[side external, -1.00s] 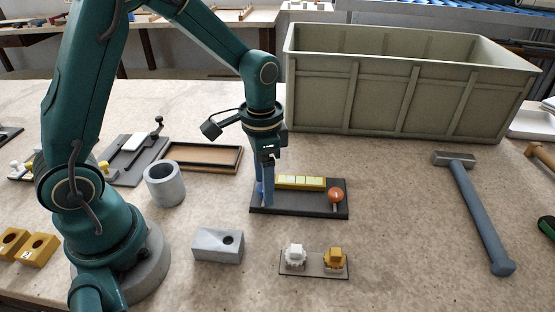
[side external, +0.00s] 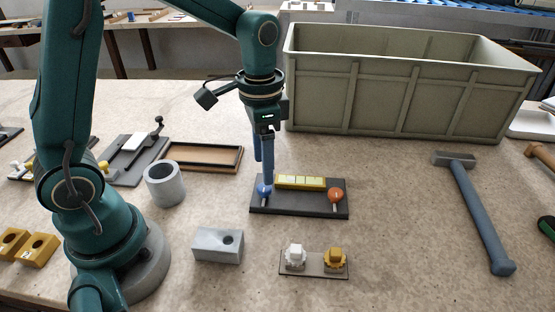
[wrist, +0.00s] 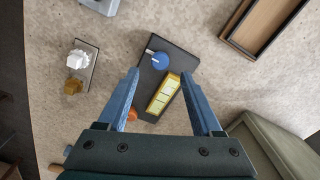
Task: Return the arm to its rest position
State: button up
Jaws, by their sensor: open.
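My gripper (side external: 264,168) points down above the left end of a dark panel (side external: 305,210). Its two blue fingers are apart with nothing between them, as the wrist view (wrist: 166,100) also shows. The panel carries a blue knob (side external: 264,190) at its left end, a yellow block with pale segments (side external: 300,182) along the back and an orange knob (side external: 335,195) at its right end. In the wrist view the blue knob (wrist: 162,61) lies beyond the fingertips, apart from them. There the orange knob (wrist: 132,114) is partly hidden by a finger.
A large grey-green crate (side external: 390,100) stands behind. A hammer (side external: 478,215) lies at right. A grey block with a hole (side external: 217,246) and a small plate with white and yellow knobs (side external: 314,264) are in front. A grey cylinder (side external: 165,184) and an empty tray (side external: 203,170) are at left.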

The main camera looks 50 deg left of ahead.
jog(key=s+r+n+t, duration=0.1)
jog(key=s+r+t, duration=0.35)
jog(key=r, duration=0.45)
jog(key=s+f+n+t, duration=0.1)
jog(key=s+n, duration=0.2)
jog(key=s, duration=0.3)
jog(key=shift+s+d+f+n, duration=0.3)
jog(key=shift+d+f, duration=0.05)
jog(key=shift+d, duration=0.1)
